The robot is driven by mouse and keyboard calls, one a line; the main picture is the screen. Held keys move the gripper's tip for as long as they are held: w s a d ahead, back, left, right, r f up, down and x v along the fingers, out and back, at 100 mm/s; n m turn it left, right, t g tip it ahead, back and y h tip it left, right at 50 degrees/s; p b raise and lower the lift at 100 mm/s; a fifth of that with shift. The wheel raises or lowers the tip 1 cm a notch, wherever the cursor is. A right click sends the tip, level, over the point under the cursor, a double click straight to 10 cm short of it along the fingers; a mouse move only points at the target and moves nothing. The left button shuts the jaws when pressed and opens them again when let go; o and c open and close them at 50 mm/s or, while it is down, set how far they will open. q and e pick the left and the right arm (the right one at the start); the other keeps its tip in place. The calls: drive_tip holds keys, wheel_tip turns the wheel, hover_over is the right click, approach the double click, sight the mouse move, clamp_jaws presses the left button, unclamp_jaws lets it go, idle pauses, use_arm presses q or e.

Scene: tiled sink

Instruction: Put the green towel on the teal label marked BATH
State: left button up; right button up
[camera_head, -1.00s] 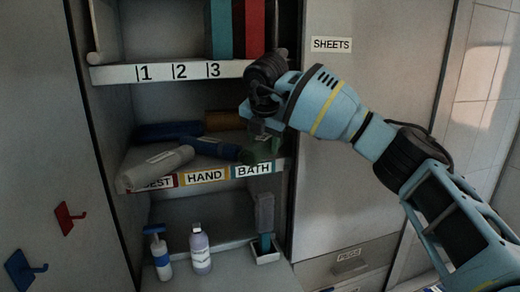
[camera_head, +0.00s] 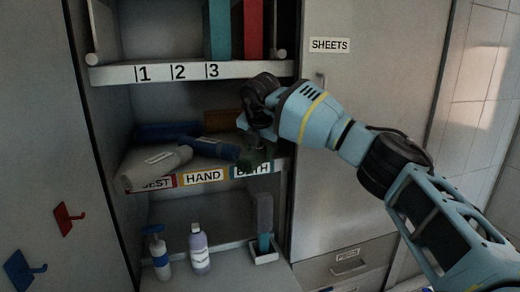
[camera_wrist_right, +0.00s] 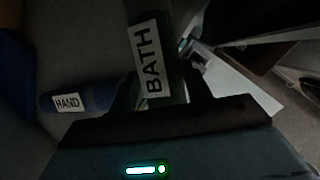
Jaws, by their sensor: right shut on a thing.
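My right gripper (camera_head: 256,138) is shut on the dark green towel (camera_head: 262,156) at the right end of the middle shelf. In the right wrist view the towel (camera_wrist_right: 143,14) is a dark roll with a white BATH tag, between the fingers. The teal label marked BATH (camera_head: 265,169) is on the shelf's front edge, just below the towel. The towel and gripper hide its upper left part. I cannot tell whether the towel touches the shelf. My left gripper is not in view.
A grey roll (camera_head: 152,166) and a blue roll (camera_head: 212,148) lie left of the gripper on the same shelf. The numbered shelf board (camera_head: 120,75) is just above. The SHEETS door (camera_head: 375,90) is to the right. Bottles (camera_head: 199,250) stand below.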

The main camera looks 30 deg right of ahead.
drive_tip(key=o, duration=1)
drive_tip(key=shift+f, duration=0.1)
drive_tip(key=v, duration=1.2)
